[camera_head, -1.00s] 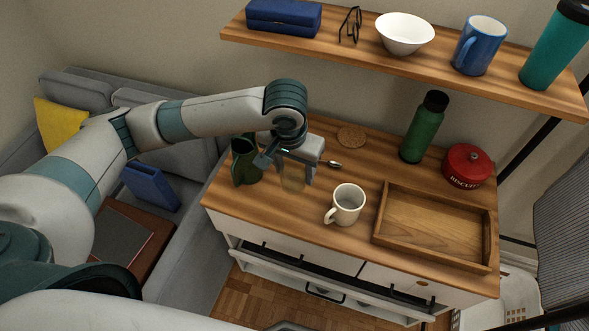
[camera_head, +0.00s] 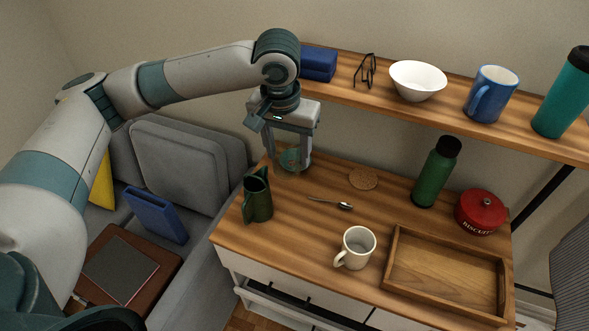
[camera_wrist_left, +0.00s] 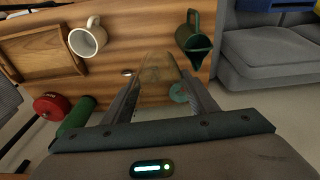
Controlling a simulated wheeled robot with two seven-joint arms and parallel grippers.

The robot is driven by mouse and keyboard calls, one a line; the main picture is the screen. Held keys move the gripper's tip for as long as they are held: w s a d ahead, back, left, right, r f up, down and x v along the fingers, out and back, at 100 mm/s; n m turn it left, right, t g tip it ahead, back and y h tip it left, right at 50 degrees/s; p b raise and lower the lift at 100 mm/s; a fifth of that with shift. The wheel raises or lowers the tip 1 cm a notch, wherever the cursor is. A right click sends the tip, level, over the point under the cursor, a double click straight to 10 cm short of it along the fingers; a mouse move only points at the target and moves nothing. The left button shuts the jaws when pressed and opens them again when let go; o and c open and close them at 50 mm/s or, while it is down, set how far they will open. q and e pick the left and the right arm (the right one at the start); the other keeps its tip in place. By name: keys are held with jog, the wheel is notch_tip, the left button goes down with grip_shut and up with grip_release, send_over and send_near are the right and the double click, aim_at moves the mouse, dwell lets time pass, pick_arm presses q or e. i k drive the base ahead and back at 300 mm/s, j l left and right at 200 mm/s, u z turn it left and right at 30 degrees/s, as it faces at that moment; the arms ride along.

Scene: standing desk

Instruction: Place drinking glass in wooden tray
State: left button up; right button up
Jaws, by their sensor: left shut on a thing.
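My left gripper (camera_head: 291,158) is shut on the clear drinking glass (camera_head: 294,168) and holds it raised above the back left of the desk. In the left wrist view, the see-through glass (camera_wrist_left: 159,70) sits between the two fingers (camera_wrist_left: 162,78). The wooden tray (camera_head: 440,285) lies empty at the desk's right end, well to the right of the gripper. It also shows at the upper left of the left wrist view (camera_wrist_left: 45,52). My right gripper is not in view.
A white mug (camera_head: 356,248) stands between glass and tray. A dark green jug (camera_head: 258,197), spoon (camera_head: 330,202), cork coaster (camera_head: 363,178), green bottle (camera_head: 436,172) and red biscuit tin (camera_head: 481,212) are on the desk. A shelf (camera_head: 450,116) with several items overhangs the back.

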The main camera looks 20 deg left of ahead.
aim_at(455, 277)
jog(key=k+z, duration=0.1)
jog(key=z, duration=0.3)
jog(key=k+j+z, duration=0.1)
jog(key=z, duration=0.3)
jog(key=k+z, duration=0.1)
jog(key=z, duration=0.3)
